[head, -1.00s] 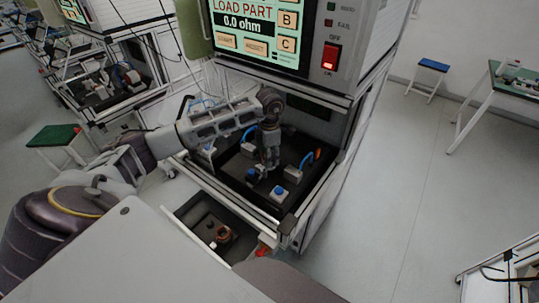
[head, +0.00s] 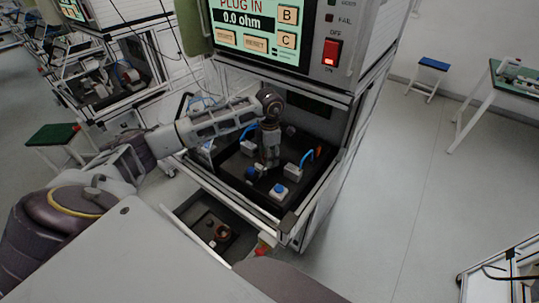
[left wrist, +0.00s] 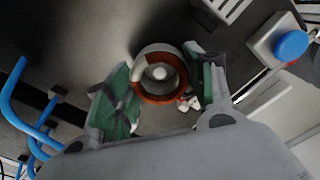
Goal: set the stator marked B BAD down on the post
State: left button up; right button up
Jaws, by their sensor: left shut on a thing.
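The stator (left wrist: 148,93), a ring with copper-orange windings and a pale top rim, is in the left wrist view. The post (left wrist: 159,72) shows inside its opening, so the ring is around the post; whether it is fully seated I cannot tell. My left gripper (left wrist: 163,82) is shut on the stator, with green pads at either side of it. In the head view my left gripper (head: 269,158) points down inside the test bay and hides the stator. No letter or BAD mark is legible. My right gripper is not in view.
The tester screen (head: 258,27) reads PLUG IN and 0.0 ohm. A blue button on a grey box (head: 279,191) and blue cables (head: 308,157) are near my gripper. A dark tray (head: 190,209) in front holds another copper ring (head: 222,232). The bay frame surrounds the arm.

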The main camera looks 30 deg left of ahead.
pick_arm(q)
jog(key=o, duration=1.3)
jog(key=shift+o, duration=0.2)
jog(key=shift+r, duration=0.15)
jog(key=shift+r+p, duration=1.65)
jog(key=shift+r, duration=0.25)
jog(key=shift+r+n+p, duration=0.95)
jog(key=shift+r+n, duration=0.15)
jog(key=shift+r, duration=1.05)
jog(key=shift+n, duration=0.3)
